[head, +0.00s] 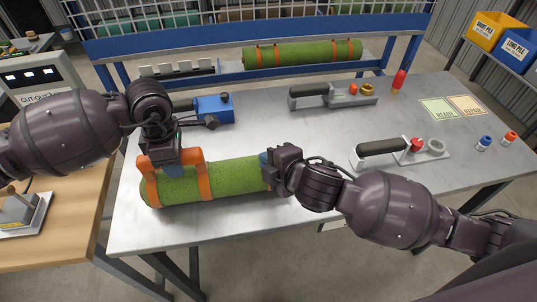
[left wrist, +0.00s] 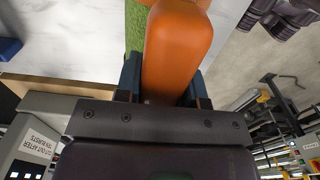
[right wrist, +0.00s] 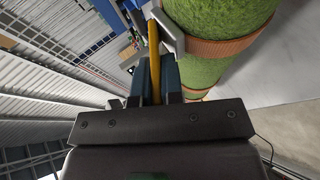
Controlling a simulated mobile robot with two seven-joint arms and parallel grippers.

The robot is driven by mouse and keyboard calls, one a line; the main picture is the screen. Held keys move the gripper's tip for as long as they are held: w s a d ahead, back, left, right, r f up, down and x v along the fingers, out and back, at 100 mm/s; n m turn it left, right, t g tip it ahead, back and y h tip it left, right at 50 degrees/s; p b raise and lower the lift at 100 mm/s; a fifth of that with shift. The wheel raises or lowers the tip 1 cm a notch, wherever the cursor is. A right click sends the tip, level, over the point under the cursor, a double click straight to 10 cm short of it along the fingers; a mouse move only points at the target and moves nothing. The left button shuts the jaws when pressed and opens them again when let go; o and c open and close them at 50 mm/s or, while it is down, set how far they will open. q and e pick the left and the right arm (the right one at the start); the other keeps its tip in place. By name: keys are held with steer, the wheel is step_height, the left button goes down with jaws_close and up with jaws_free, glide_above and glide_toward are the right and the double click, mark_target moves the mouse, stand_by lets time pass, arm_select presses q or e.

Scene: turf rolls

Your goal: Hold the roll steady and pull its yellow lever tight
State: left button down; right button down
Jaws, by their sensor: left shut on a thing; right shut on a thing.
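A green turf roll (head: 225,180) with orange straps lies on the grey metal table (head: 290,225). Its orange handle (head: 205,173) rises at the left end. My left gripper (head: 172,170) is shut on this handle from above; the left wrist view shows the orange handle (left wrist: 177,45) between the two fingers. My right gripper (head: 267,168) is at the right end of the roll. In the right wrist view the yellow lever (right wrist: 154,55) stands between its shut fingers, beside a grey bracket against the roll. The lever is hidden in the head view.
Another strapped green roll (head: 305,52) lies on the blue rack behind. A blue device (head: 214,108) stands behind my left gripper. Two black-handled tools (head: 385,148) (head: 315,91) and small coloured items lie to the right. The table's front middle is clear.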

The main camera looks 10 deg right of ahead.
steer(key=shift+s+f+t, duration=0.15)
steer(key=shift+f+t, duration=0.2)
steer(key=shift+t, duration=0.25)
steer(key=c, duration=1.2)
jaws_free()
steer(key=shift+n, duration=0.3)
steer(key=shift+c, duration=0.2)
